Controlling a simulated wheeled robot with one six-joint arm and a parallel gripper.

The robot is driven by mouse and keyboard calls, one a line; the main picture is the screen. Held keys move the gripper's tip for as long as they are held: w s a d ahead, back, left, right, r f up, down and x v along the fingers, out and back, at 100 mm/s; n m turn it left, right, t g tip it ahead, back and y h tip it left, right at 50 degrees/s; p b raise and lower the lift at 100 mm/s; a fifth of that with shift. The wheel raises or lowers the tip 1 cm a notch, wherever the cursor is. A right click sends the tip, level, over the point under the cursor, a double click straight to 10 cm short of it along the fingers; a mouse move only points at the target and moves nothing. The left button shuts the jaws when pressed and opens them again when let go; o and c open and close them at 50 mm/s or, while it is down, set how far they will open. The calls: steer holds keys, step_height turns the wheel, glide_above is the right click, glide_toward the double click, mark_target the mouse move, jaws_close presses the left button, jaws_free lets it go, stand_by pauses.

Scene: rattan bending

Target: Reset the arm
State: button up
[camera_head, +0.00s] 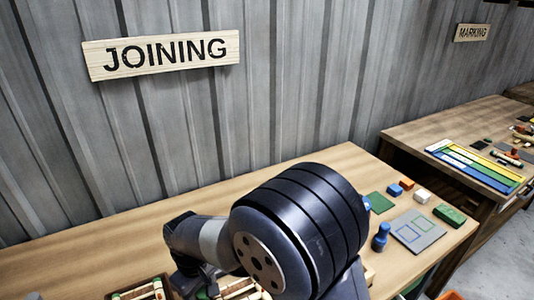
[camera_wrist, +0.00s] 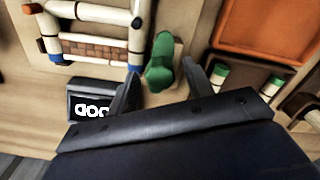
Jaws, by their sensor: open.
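My gripper (camera_wrist: 176,72) is open in the wrist view, with its two dark fingers spread apart and nothing held between them. A green peg-like piece (camera_wrist: 160,62) on a pale base shows between and just beyond the fingertips; I cannot tell how far below them it is. In the head view my arm reaches over the wooden bench (camera_head: 335,165) under the JOINING sign (camera_head: 160,54). The arm hides much of the bench's front, and the fingers cannot be made out there.
A rattan frame (camera_wrist: 95,45), a black block with white letters (camera_wrist: 90,100) and an orange tray (camera_wrist: 265,30) lie near my gripper. A blue stamp-like piece (camera_head: 381,237), a grey card (camera_head: 415,230) and a green block (camera_head: 449,215) sit right of my arm.

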steer(key=m+p, duration=0.1)
steer(key=m, duration=0.3)
steer(key=shift+m, duration=0.4)
steer(key=m+p, duration=0.1)
steer(key=m, duration=0.3)
steer(key=shift+r+m+p, duration=0.1)
steer(key=shift+m+p, duration=0.25)
steer(key=shift+m, duration=0.05)
steer(key=shift+r+b, duration=0.4)
steer(key=shift+r, duration=1.9)
